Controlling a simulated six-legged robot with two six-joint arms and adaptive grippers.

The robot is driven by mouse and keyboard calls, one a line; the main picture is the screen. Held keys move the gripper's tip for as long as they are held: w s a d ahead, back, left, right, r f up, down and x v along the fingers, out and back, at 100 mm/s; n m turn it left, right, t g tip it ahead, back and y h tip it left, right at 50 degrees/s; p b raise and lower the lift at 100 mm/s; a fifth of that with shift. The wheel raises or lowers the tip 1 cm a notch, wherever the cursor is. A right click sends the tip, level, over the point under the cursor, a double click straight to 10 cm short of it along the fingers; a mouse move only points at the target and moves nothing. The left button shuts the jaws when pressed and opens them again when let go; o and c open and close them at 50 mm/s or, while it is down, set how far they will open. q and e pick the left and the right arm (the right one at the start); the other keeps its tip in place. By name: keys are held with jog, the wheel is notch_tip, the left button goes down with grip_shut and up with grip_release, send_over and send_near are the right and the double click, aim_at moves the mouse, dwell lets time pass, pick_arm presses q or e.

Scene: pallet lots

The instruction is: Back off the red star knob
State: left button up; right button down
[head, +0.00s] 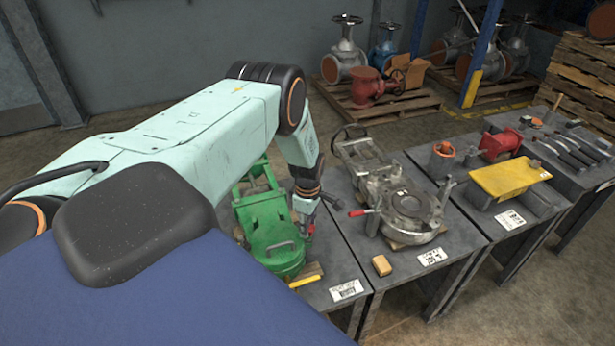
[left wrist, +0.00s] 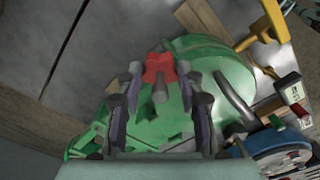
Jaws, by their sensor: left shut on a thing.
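The red star knob (left wrist: 160,68) sits on a green machine (left wrist: 200,52) in the left wrist view. My left gripper (left wrist: 162,85) reaches down over it, with one finger on each side, and is shut on the knob. In the head view the green machine (head: 268,225) stands on the nearest table, and my left gripper (head: 306,212) is at its right side. A bit of red shows by the fingertips there; the arm hides part of the machine. My right gripper is not in view.
A grey machine (head: 400,205) with a red-tipped lever (head: 360,212) stands on the table to the right. A tan block (head: 381,265) lies in front of it. A yellow plate (head: 510,178) is farther right. Valves on pallets stand at the back.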

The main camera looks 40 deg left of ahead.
pick_arm(q)
jog(key=shift+s+d+f, duration=0.15)
jog(key=shift+s, duration=0.05)
jog(key=o, duration=1.2)
jog(key=shift+w, duration=0.15)
jog(key=shift+c, duration=0.2)
jog(key=shift+w+r, duration=0.1)
jog(key=shift+r, duration=0.55)
notch_tip(320, 180, up, 11)
jog(key=shift+f, duration=0.1)
